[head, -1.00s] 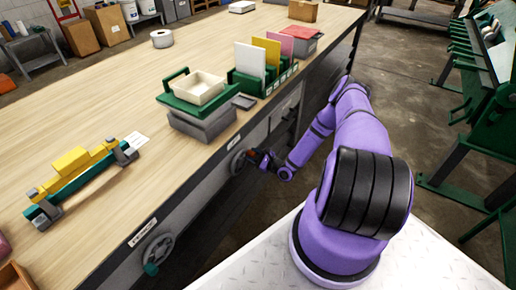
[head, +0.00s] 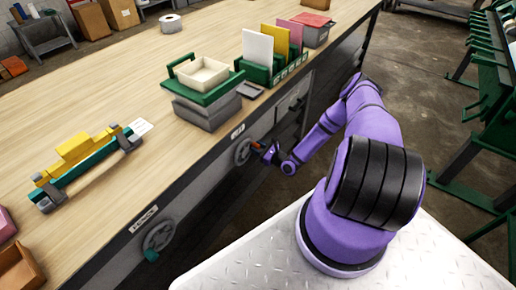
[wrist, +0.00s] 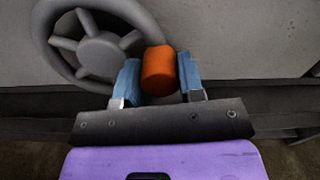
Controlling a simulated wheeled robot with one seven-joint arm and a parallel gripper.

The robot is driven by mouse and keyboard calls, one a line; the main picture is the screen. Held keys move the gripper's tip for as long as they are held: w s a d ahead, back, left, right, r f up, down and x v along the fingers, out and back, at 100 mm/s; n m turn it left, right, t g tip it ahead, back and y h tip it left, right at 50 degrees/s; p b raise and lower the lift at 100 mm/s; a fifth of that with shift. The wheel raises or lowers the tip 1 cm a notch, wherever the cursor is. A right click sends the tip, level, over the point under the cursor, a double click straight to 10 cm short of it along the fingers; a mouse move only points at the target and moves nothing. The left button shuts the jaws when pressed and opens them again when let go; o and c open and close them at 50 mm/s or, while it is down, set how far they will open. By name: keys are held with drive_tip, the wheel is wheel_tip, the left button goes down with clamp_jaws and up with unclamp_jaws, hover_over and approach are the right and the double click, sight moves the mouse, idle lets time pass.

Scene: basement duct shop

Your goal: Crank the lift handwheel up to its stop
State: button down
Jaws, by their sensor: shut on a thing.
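A grey spoked handwheel (head: 242,151) is on the front face of the bench, under a small label too small to read. It also shows large at the upper left of the wrist view (wrist: 97,44). Its orange crank knob (wrist: 159,70) sits at the wheel's right side. My gripper (wrist: 161,82) is shut on this knob, with one blue finger on each side of it. In the head view my gripper (head: 267,152) is at the wheel's right edge. Part of the wheel's lower rim is hidden behind my gripper in the wrist view.
A second handwheel (head: 158,236) with a teal knob (head: 151,255) is nearer on the same bench front. Above, the bench (head: 120,105) holds a green-and-grey box stack (head: 205,112), a card rack (head: 262,74) and a yellow-and-teal tool (head: 85,160). Green frames (head: 480,160) stand at right.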

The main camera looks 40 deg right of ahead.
drive_tip(key=c, duration=0.7)
unclamp_jaws()
drive_tip(key=shift+c, duration=0.2)
drive_tip(key=shift+s+d, duration=0.1)
drive_tip(key=shift+s, duration=0.05)
drive_tip(key=v, duration=1)
drive_tip(key=shift+s, duration=0.3)
drive_tip(key=shift+d, duration=0.1)
